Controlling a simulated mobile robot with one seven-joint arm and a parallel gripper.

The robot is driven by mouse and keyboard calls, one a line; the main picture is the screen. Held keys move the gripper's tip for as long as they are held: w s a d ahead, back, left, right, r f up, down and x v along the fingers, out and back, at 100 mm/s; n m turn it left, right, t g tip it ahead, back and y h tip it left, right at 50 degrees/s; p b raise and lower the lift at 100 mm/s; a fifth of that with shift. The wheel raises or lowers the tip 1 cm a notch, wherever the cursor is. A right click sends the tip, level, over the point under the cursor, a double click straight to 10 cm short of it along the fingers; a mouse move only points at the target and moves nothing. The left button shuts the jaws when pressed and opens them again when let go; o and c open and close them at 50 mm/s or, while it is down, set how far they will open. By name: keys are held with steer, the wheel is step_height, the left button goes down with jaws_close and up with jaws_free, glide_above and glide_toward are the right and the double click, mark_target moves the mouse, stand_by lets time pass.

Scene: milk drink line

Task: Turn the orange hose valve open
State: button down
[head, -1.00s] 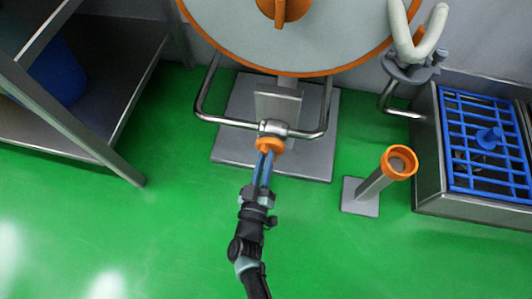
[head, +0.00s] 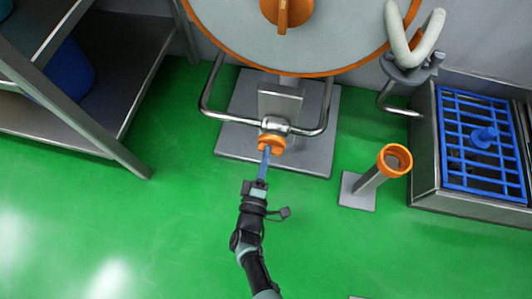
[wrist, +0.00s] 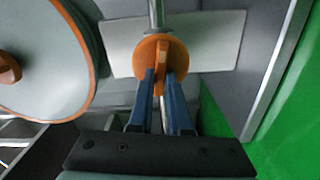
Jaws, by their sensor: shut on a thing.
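The orange hose valve (head: 271,143) sits on a metal fitting on the bent pipe below the big hose reel. In the wrist view the valve (wrist: 153,50) is a round orange knob with a raised grip bar across its middle. My gripper (head: 266,152) reaches it from below in the head view. In the wrist view the blue fingers of my gripper (wrist: 160,76) are on either side of the grip bar, shut on it. The fingertips hide part of the lower knob.
The large grey reel with an orange rim (head: 290,35) stands just above. An orange-topped post (head: 369,181) and a metal basin with a blue grate (head: 484,145) are to the right. A metal shelf (head: 110,95) is at left. Green floor (head: 130,220) is clear around my arm.

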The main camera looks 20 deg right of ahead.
steer(key=shift+f+n, duration=0.1)
steer(key=shift+n, duration=0.9)
steer(key=shift+s, duration=0.1)
steer(key=c, duration=0.9)
jaws_free()
steer(key=shift+o, duration=0.2)
steer(key=p+v, duration=0.3)
steer(key=v, duration=0.9)
steer(key=shift+s+a, duration=0.25)
steer(key=shift+s, duration=0.05)
